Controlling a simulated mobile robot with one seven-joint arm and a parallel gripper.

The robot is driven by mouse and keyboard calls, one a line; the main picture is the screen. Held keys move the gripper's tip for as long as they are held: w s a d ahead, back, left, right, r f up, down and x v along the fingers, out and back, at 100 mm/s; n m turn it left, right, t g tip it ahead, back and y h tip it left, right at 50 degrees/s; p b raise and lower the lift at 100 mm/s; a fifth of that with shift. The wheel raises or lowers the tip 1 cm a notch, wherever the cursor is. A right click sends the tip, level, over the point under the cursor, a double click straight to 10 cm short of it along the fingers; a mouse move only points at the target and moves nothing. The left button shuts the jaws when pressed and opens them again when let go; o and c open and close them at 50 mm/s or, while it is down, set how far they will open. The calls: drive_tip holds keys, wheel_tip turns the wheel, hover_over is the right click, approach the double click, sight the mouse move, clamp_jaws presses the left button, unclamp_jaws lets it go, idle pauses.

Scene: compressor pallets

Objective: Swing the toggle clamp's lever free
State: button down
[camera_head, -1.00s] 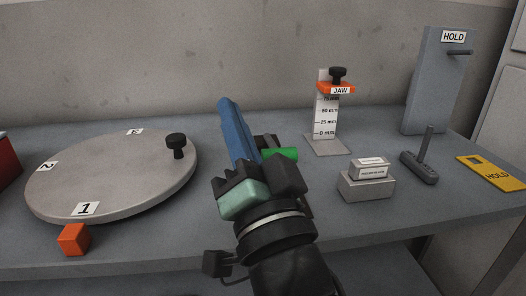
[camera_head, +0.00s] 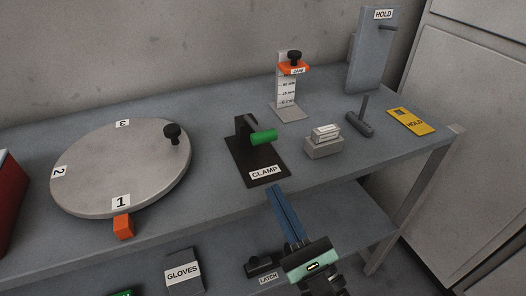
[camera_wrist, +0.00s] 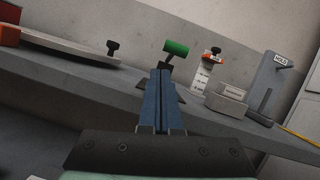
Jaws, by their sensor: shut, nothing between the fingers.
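The toggle clamp (camera_head: 246,140) stands on a dark base plate labelled CLAMP in the middle of the bench. Its lever has a green grip (camera_head: 263,137) that points to the right in the head view. In the wrist view the green grip (camera_wrist: 176,47) shows just beyond my fingertips, and my fingers hide part of the clamp. My gripper (camera_head: 274,188) is shut and empty, its blue fingers together. It is in front of the bench's front edge, apart from the clamp in the head view.
A round turntable (camera_head: 95,170) with a black knob is left of the clamp, with an orange block (camera_head: 123,226) at its front. A height gauge (camera_head: 286,95), grey blocks (camera_head: 324,146) and a T-handle tool (camera_head: 360,122) are to the right. A lower shelf holds a GLOVES box (camera_head: 184,271).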

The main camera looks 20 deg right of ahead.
sight(265, 142)
drive_tip(key=s+m, duration=0.1)
drive_tip(key=d+m+h, duration=0.1)
drive_tip(key=m, duration=0.1)
drive_tip(key=s+f+m+h, duration=0.1)
drive_tip(key=shift+s+d+t+p, duration=0.3)
drive_tip(key=shift+p, duration=0.05)
drive_tip(key=x, duration=1)
drive_tip(key=shift+r+p, duration=0.1)
drive_tip(key=shift+p, duration=0.4)
drive_tip(key=shift+r+p, duration=0.3)
drive_tip(key=shift+p, duration=0.9)
